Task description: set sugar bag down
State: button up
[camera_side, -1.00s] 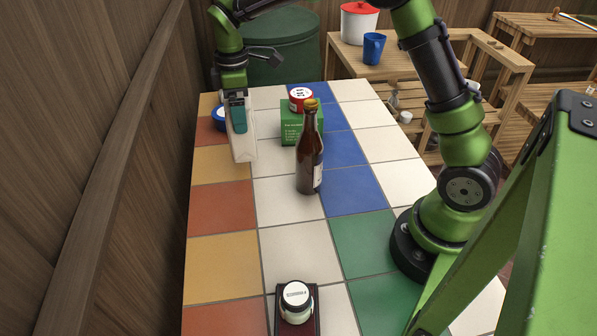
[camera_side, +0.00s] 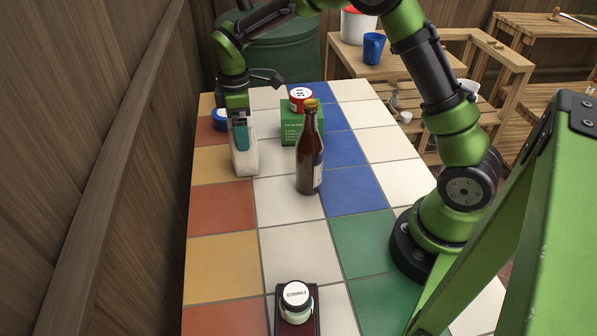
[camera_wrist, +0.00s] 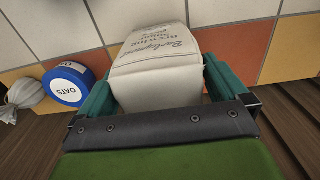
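The sugar bag (camera_side: 245,160) is a cream-white bag at the left side of the tiled table, left of the brown bottle. In the wrist view the sugar bag (camera_wrist: 160,65) shows printed lettering and fills the space between the fingers. My gripper (camera_side: 241,138) is above and around its upper part, with the teal fingers against its two sides. In the wrist view my gripper (camera_wrist: 160,95) is closed on it. The bag stands nearly upright and its bottom appears to touch the tiles. Its far side is hidden.
A blue container marked OATS (camera_wrist: 68,86) stands beside the bag. The left front tiles are clear.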

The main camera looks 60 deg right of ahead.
notch_tip(320, 180, up, 12)
jog(key=shift+f, duration=0.1)
jog(key=s+r+m+t+y, duration=0.1)
jog(key=s+r+m+t, duration=0.45)
jog(key=s, duration=0.75)
jog(key=s+a+f+m+t+y, duration=0.1)
jog(key=s+f+m, duration=0.1)
jog(key=s+m, duration=0.5)
jog(key=s, duration=0.3)
jog(key=shift+s+a+f+m+t, duration=0.15)
jog(key=shift+s+m+t, duration=0.2)
